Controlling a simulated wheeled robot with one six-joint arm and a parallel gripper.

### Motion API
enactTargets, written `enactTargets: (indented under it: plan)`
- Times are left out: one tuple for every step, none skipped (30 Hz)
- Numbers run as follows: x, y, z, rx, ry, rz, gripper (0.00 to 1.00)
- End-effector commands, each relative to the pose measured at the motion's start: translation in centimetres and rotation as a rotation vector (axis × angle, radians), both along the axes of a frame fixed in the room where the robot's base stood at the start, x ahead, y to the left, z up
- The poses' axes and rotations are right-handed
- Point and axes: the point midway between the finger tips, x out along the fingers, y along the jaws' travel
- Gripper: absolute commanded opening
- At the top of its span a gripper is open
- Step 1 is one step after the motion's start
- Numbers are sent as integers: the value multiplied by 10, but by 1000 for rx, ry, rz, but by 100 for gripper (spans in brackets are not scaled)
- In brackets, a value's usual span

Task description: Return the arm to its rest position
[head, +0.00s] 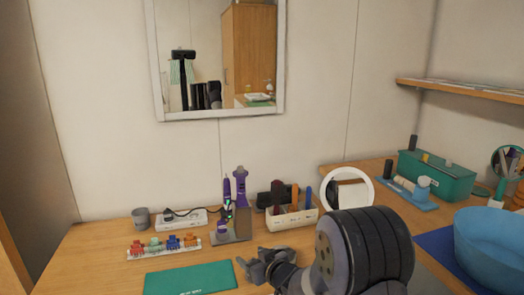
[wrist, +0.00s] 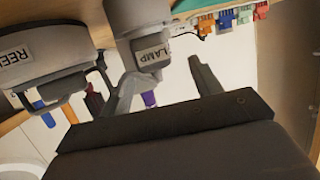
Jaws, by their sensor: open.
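My gripper (head: 256,266) is low in the middle of the head view, over the front part of the wooden counter (head: 100,256) and just right of the green mat (head: 190,280). My dark arm rises to its right and covers part of the counter. In the wrist view my gripper (wrist: 150,78) shows two dark fingers spread apart. It is open and I see nothing held in it.
A brush organizer (head: 292,218), a stand with purple tools (head: 232,236) and a round mirror (head: 368,180) stand behind my gripper. Colored clips (head: 165,246) lie on a strip at left. A blue basin (head: 492,245) is at right. A REEL-labelled part (wrist: 30,55) is left in the wrist view.

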Motion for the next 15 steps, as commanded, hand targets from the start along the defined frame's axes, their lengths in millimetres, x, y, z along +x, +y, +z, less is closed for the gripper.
enactTargets:
  plan:
    - [0, 0, 0, 0, 0, 0, 60]
    - [0, 0, 0, 0, 0, 0, 60]
    - [0, 0, 0, 0, 0, 0, 60]
    - [0, 0, 0, 0, 0, 0, 60]
    - [0, 0, -1, 0, 0, 0, 60]
    - [0, 0, -1, 0, 0, 0, 60]
    - [0, 0, -2, 0, 0, 0, 60]
    - [0, 0, -3, 0, 0, 0, 60]
    - [0, 0, -5, 0, 0, 0, 60]
    - [0, 0, -6, 0, 0, 0, 60]
    - [0, 0, -8, 0, 0, 0, 60]
    - [0, 0, -11, 0, 0, 0, 60]
    - [0, 0, -14, 0, 0, 0, 60]
    - [-4, -3, -10, 0, -1, -1, 60]
    - [-8, -7, -8, 0, -1, -2, 60]
